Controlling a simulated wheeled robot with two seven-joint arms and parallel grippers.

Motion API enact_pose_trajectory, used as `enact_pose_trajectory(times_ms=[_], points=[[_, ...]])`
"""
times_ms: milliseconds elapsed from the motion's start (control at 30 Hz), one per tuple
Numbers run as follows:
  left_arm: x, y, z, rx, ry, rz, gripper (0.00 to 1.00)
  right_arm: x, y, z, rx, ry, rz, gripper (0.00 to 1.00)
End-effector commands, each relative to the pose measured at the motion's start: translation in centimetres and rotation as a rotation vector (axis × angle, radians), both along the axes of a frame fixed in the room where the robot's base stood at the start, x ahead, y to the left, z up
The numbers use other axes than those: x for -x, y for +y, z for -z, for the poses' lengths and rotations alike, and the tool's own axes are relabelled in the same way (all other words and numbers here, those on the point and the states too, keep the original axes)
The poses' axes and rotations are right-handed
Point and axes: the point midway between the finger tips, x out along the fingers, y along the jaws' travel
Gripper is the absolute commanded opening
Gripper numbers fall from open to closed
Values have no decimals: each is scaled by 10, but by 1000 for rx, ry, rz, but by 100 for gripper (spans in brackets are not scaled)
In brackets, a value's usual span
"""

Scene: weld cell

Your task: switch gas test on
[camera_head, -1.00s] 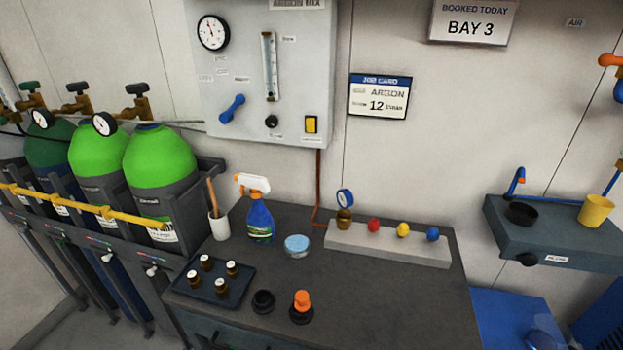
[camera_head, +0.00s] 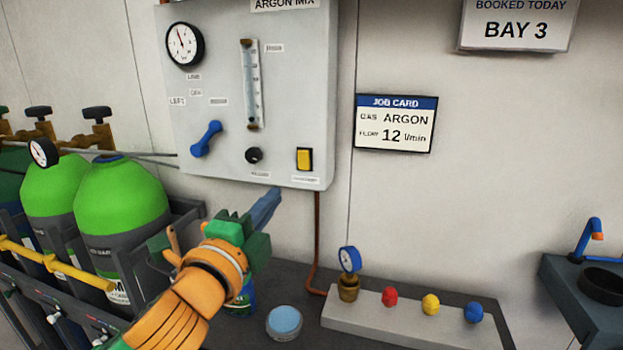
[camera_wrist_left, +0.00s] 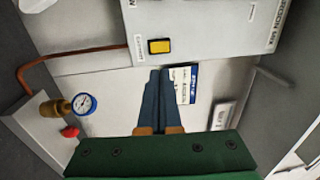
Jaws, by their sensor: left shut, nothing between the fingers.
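The grey argon panel (camera_head: 220,110) hangs on the wall. Its yellow rocker switch (camera_head: 304,159) in a dark frame sits at the lower right, with a small label below it too small to read. The switch also shows in the left wrist view (camera_wrist_left: 159,46), above the fingertips. Whether it is on or off I cannot tell. My left gripper (camera_head: 272,197) is shut and empty, below the panel's lower edge and left of the switch, apart from it. In the left wrist view its blue fingers (camera_wrist_left: 160,75) lie together. My right gripper is not in view.
The panel also carries a gauge (camera_head: 185,45), a flow tube (camera_head: 251,85), a blue lever (camera_head: 206,139) and a black knob (camera_head: 254,155). A copper pipe (camera_head: 317,240) runs down from it. Green cylinders (camera_head: 120,200) stand left. A job card (camera_head: 396,123) hangs right.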

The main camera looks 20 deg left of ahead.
Motion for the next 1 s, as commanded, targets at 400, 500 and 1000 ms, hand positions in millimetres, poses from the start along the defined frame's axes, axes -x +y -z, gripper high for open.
enact_pose_trajectory(times_ms=[400, 500, 1000], points=[[-1, 1, -1, -8, -11, -2, 0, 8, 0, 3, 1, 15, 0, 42], [-12, 1, -3, -6, -10, -3, 0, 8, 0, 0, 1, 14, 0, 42], [-114, -3, -16, -6, -9, -3, 0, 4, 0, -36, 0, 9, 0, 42]])
